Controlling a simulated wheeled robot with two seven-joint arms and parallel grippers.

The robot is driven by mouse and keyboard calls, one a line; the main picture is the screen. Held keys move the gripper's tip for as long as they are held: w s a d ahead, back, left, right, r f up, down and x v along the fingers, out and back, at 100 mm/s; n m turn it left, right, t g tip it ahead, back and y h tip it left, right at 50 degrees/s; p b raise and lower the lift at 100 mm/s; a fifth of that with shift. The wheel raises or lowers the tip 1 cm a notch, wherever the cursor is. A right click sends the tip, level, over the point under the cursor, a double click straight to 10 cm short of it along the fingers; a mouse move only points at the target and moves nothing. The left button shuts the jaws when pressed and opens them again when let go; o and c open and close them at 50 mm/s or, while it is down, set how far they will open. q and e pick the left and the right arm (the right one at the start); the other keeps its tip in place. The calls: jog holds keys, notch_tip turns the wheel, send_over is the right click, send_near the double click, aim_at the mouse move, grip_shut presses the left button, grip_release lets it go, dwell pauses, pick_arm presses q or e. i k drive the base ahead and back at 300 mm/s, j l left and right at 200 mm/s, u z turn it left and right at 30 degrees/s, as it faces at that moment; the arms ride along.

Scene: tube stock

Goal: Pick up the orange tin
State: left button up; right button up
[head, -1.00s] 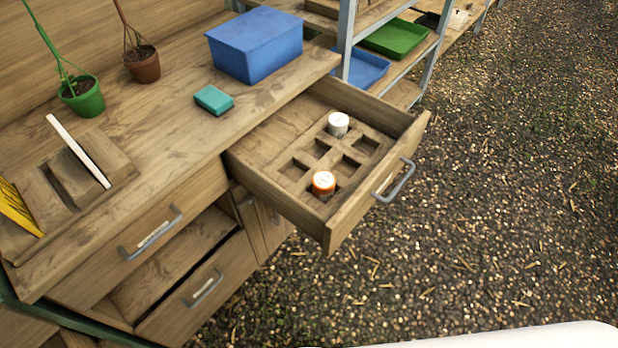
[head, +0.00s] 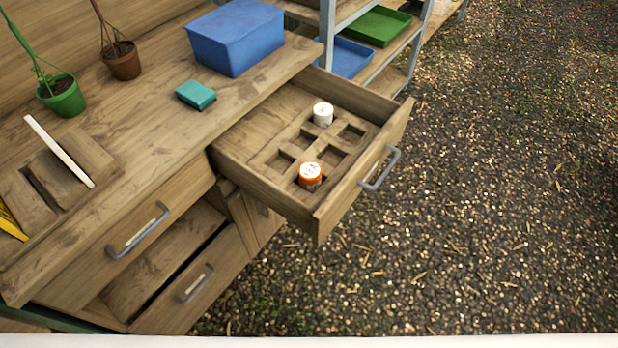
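The orange tin (head: 310,179) has a white top and sits upright in a front compartment of a wooden divider in the open drawer (head: 262,186). A white tin (head: 323,113) stands in a back compartment of the same divider. The other compartments that I can see look empty. Neither of my grippers is in the head view.
The drawer juts out from the wooden bench (head: 140,127) over gravel ground (head: 480,220). On the bench are a blue box (head: 236,42), a teal block (head: 196,95), a green pot (head: 64,98) and a brown pot (head: 122,62). Shelves with trays stand behind.

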aim_at(310, 173)
jog(key=l+u, duration=0.15)
jog(key=l, duration=0.3)
jog(key=k+l+u, duration=0.15)
jog(key=l, duration=0.3)
jog(key=l+u, duration=0.2)
jog(key=l, duration=0.25)
jog(key=k+l+u, duration=0.15)
jog(key=l, duration=0.3)
